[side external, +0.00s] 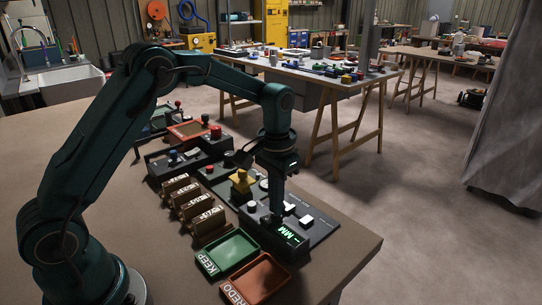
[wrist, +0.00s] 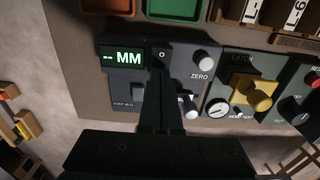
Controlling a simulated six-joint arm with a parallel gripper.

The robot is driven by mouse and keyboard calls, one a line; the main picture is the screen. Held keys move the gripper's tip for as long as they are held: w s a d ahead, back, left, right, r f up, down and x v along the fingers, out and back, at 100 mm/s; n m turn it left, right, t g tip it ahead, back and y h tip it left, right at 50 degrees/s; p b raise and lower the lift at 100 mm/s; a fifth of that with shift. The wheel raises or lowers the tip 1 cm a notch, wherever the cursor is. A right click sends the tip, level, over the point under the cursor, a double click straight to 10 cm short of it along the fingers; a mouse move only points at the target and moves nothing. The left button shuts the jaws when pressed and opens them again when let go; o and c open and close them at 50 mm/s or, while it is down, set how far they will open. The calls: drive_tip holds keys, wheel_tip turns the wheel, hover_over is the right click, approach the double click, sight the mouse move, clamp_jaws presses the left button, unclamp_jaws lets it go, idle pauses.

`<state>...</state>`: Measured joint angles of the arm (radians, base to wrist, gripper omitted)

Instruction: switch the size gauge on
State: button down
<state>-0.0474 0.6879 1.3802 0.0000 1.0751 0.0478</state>
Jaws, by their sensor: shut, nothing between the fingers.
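The size gauge is a dark panel (wrist: 180,72) on the bench. Its display (wrist: 122,57) is lit and reads "-- MM" in green and white; the glow also shows in the side external view (side external: 289,234). A small black switch marked "O" (wrist: 162,54) sits just right of the display. My gripper (wrist: 160,75) is shut and empty, with its fingertips right at the near side of that switch. I cannot tell whether they touch it. In the side external view my gripper (side external: 276,214) points down at the gauge, and its tips hide part of it.
A white knob marked ZERO (wrist: 206,60) and a small white lever (wrist: 191,104) stand right of my fingers. A yellow latch block (wrist: 254,95) is further right. Green KEEP (side external: 228,251) and orange REDO (side external: 256,279) trays lie in front of the panels.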

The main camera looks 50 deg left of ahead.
wheel_tip(320, 180, up, 7)
drive_tip(key=shift+f, duration=0.15)
idle(0.5)
wheel_tip(320, 180, up, 6)
drive_tip(key=t, duration=0.2)
hover_over(272, 218)
drive_tip(key=s+r+t, duration=0.2)
drive_tip(key=s+r, duration=0.2)
drive_tip(key=s, duration=0.3)
drive_tip(key=s+d+f+t, duration=0.1)
drive_tip(key=s+f, duration=0.5)
drive_tip(key=s, duration=0.4)
drive_tip(key=shift+t, duration=0.3)
drive_tip(key=shift+s+d, duration=0.15)
